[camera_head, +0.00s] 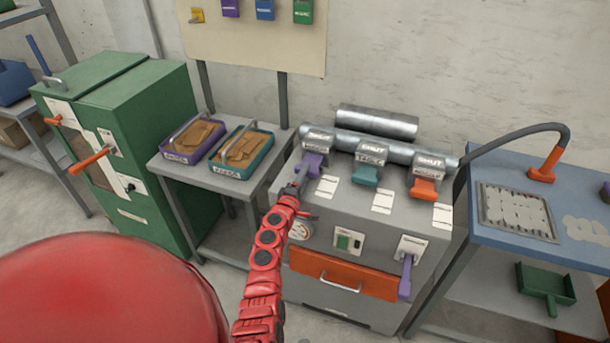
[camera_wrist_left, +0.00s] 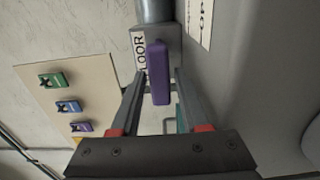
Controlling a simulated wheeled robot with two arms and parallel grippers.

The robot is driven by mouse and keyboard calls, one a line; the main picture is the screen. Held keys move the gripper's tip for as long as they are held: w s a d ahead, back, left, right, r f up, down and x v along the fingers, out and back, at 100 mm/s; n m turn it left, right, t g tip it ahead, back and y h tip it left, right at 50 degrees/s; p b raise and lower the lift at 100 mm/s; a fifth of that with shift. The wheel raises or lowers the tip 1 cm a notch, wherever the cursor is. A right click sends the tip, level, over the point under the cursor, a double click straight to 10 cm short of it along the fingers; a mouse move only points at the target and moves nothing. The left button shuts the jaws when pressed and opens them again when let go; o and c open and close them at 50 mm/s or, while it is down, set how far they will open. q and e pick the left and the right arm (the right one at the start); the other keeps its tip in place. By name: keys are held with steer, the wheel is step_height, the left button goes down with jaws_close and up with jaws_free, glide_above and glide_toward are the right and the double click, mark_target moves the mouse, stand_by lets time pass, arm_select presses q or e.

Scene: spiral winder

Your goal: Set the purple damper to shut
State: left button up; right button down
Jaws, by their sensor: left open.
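The purple damper lever (camera_head: 313,163) is the leftmost of three on the grey machine, below a grey housing with a small label. In the left wrist view the purple lever (camera_wrist_left: 158,72) stands upright in the picture beside a white label that seems to read FLOOR. My left gripper (camera_head: 297,186) is at this lever, just below and left of it in the head view. In the left wrist view its jaws (camera_wrist_left: 160,80) are open, with one finger on each side of the lever. I cannot tell whether either finger touches it. My right gripper is out of view.
A teal lever (camera_head: 366,176) and an orange lever (camera_head: 424,189) sit to the right on the same machine. Another purple handle (camera_head: 405,278) hangs on its front, beside an orange drawer (camera_head: 345,275). Two trays (camera_head: 262,160) stand on a table at left.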

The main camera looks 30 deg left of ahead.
arm_select(q)
steer(key=v, duration=1.7)
steer(key=shift+w+d, duration=0.1)
steer(key=shift+c, duration=0.2)
